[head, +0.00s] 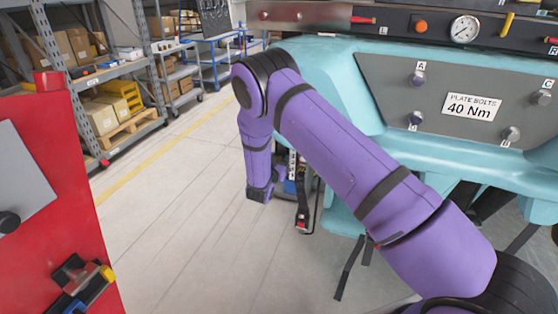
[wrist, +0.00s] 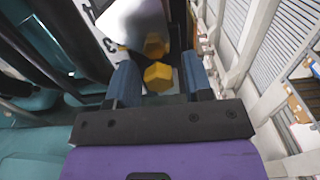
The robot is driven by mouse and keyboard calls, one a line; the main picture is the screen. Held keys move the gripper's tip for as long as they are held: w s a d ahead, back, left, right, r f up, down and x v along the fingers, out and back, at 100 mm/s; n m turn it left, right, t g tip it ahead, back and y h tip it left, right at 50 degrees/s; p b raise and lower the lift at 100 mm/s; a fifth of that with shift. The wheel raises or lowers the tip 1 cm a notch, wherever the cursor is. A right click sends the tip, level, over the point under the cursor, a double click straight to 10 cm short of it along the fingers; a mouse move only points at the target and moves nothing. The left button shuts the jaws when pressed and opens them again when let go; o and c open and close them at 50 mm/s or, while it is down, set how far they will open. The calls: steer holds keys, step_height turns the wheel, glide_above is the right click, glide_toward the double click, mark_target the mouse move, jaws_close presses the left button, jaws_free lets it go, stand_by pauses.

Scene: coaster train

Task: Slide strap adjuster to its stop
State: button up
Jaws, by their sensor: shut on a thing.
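My gripper (wrist: 159,68) shows in the wrist view with its two blue fingers on either side of a yellow, many-sided knob (wrist: 157,78). I take this knob to be the grip of the strap adjuster; the gripper is shut on it. A second yellow shape (wrist: 155,46) shows just beyond it, perhaps a reflection or another part. A pale, shiny plate (wrist: 135,22) lies beyond the fingers. In the head view my purple arm reaches down beside the teal seat body, and its wrist hides most of the held part. The adjuster's stop cannot be made out.
A black strap piece with a red end (head: 302,218) hangs beside my wrist. The teal body (head: 330,65) carries a grey bolt plate (head: 450,85) at right. A red cabinet (head: 55,190) stands at left. Open floor (head: 190,200) lies between, with shelving behind.

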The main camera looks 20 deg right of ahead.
step_height(320, 180, down, 3)
steer(key=shift+r, duration=0.1)
steer(key=o, duration=0.9)
steer(key=shift+o, duration=0.2)
steer(key=shift+s+a, duration=0.1)
steer(key=v, duration=1)
steer(key=shift+s+a, duration=0.15)
steer(key=shift+s, duration=0.05)
